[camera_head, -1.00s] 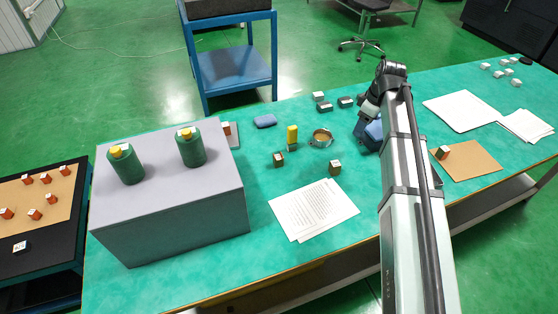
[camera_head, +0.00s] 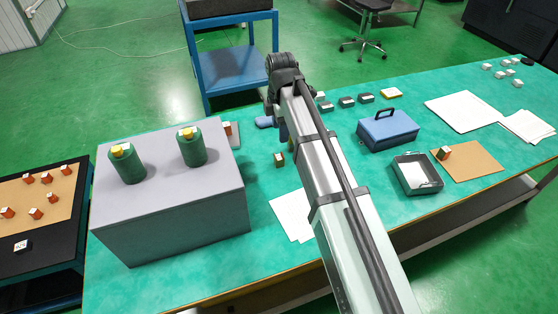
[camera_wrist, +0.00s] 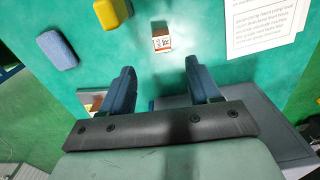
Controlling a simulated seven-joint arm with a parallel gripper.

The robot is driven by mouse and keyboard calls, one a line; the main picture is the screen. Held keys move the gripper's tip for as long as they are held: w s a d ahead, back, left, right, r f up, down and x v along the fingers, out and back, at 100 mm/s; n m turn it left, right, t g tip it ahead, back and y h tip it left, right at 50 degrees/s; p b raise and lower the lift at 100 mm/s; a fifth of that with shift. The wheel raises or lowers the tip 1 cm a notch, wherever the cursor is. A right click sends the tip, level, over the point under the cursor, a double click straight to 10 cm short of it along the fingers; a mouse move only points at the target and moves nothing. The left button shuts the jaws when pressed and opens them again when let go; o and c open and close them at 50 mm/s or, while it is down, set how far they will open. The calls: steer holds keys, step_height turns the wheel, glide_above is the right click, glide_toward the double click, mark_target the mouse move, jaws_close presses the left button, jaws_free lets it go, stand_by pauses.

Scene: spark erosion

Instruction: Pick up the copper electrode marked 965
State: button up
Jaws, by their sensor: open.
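A small copper block (camera_wrist: 161,37) with a white label shows ahead of my fingers in the wrist view; its number is too small to read. It seems to be the brownish block (camera_head: 279,159) beside my arm in the head view. My gripper (camera_wrist: 159,76) is open and empty, its two blue fingers apart, with the block beyond the gap between them. Several orange-copper blocks (camera_head: 46,178) sit on the left table. I cannot tell which one is marked 965.
A grey box (camera_head: 170,220) with two green cylinders stands left of my gripper. A yellow piece (camera_wrist: 111,13) and a blue piece (camera_wrist: 57,49) lie near the block, with a printed sheet (camera_wrist: 262,25) opposite. A blue case (camera_head: 388,130) and metal tray (camera_head: 416,174) are to the right.

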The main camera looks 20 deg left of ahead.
mark_target(279, 157)
step_height(279, 157, down, 8)
steer(key=shift+r, duration=0.15)
steer(key=shift+s+a+f, duration=0.1)
steer(key=shift+s+f, duration=0.05)
steer(key=shift+f, duration=1.2)
steer(key=shift+s+f, duration=0.15)
steer(key=shift+f, duration=1.15)
jaws_close()
